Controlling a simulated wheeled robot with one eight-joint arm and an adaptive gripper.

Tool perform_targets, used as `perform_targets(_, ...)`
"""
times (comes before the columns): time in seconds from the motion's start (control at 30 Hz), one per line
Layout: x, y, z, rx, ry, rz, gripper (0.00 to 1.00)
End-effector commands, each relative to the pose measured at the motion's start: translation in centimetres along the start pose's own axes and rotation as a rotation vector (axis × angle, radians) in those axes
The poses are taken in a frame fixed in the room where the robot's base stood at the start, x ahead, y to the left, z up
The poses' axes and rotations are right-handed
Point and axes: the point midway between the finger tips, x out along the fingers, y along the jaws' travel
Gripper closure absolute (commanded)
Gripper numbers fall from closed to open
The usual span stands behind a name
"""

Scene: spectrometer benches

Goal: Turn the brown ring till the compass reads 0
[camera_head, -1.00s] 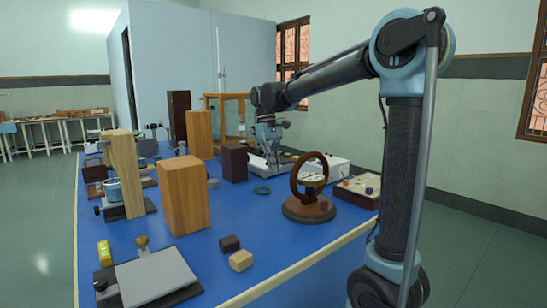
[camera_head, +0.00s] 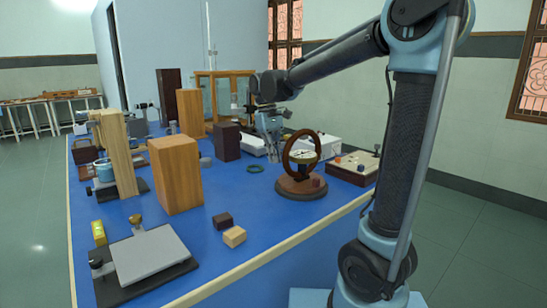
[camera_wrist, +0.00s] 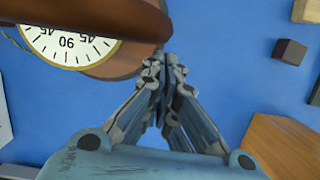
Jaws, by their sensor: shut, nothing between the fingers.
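The brown ring (camera_head: 285,152) stands upright on a round brown base (camera_head: 300,188), with the white compass dial (camera_head: 303,156) inside it. In the wrist view the ring (camera_wrist: 105,15) crosses the top left as a thick brown bar over part of the dial (camera_wrist: 66,44). An upside-down 90 shows on the dial, with a 45 on either side. The needle's reading cannot be made out. My gripper (camera_wrist: 166,62) is shut and empty, just beside the ring and base in the wrist view. In the head view my gripper (camera_head: 273,152) is left of the ring; contact cannot be told.
A dark block (camera_head: 226,142) and a tall wooden block (camera_head: 176,175) stand to the left. A shallow box (camera_head: 354,168) sits right of the compass.

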Motion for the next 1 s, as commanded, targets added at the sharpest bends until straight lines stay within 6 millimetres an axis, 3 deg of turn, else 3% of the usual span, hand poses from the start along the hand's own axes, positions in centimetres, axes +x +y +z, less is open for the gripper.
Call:
perform_targets(0.3,0.3,-0.1,1.2,-0.040,0.000,0.010,1.00)
perform_targets(0.67,0.1,-0.1,1.1,-0.040,0.000,0.010,1.00)
perform_targets(0.87,-2.1,-0.1,1.1,-0.040,0.000,0.010,1.00)
perform_targets(1.0,-4.7,-0.1,1.1,-0.040,0.000,0.010,1.00)
